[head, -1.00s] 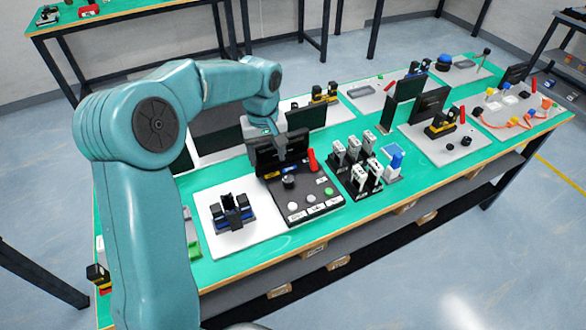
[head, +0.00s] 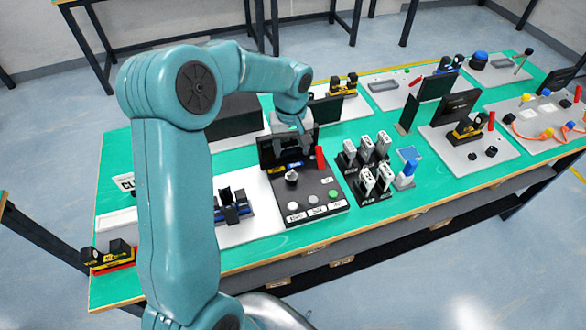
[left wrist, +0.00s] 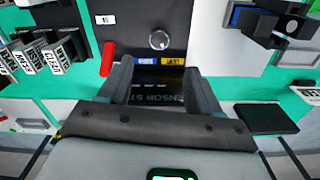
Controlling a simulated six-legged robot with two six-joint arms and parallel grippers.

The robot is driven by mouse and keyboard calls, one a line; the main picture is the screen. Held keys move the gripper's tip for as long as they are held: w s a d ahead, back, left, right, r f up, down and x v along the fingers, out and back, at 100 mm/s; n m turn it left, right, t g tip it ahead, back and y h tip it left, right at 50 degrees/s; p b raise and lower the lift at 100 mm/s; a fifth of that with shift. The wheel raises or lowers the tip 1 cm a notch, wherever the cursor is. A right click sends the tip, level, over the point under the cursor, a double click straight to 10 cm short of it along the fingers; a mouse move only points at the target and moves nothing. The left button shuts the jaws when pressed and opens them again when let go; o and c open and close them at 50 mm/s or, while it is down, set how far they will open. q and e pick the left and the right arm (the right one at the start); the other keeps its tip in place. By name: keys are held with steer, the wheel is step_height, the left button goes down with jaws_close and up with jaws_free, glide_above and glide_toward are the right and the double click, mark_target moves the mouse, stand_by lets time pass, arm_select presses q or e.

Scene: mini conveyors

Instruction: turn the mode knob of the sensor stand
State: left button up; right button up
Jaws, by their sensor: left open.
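The sensor stand is a dark panel (head: 320,190) with an upright screen at its back edge. Its round mode knob (head: 291,175) sits in front of the screen, and shows in the left wrist view (left wrist: 159,40) as a grey cap with a pale mark. A red handle (head: 320,157) stands right of the screen. My left gripper (head: 300,147) hangs over the screen, behind the knob. In the left wrist view its two fingers (left wrist: 160,75) are apart, with the screen's lettering between them and the knob beyond the tips, untouched. My right gripper is not in view.
A rack of white labelled modules (head: 368,165) stands right of the stand. A white board (head: 248,225) with a dark-blue fixture lies left, partly hidden by my arm. Another upright screen (head: 326,111) stands behind. Pale and green buttons (head: 333,194) line the panel's front.

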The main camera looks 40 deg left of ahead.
mark_target(292, 174)
arm_select(q)
steer(key=f, duration=0.4)
steer(key=f+p, duration=0.1)
steer(key=f, duration=0.7)
steer(key=shift+w+a, duration=0.25)
steer(key=shift+w, duration=0.1)
steer(key=shift+s+d+r, duration=0.15)
steer(key=shift+s+r, duration=0.15)
steer(key=shift+c, duration=0.3)
steer(key=shift+w+f, duration=0.1)
steer(key=shift+w, duration=0.05)
steer(key=c, duration=1)
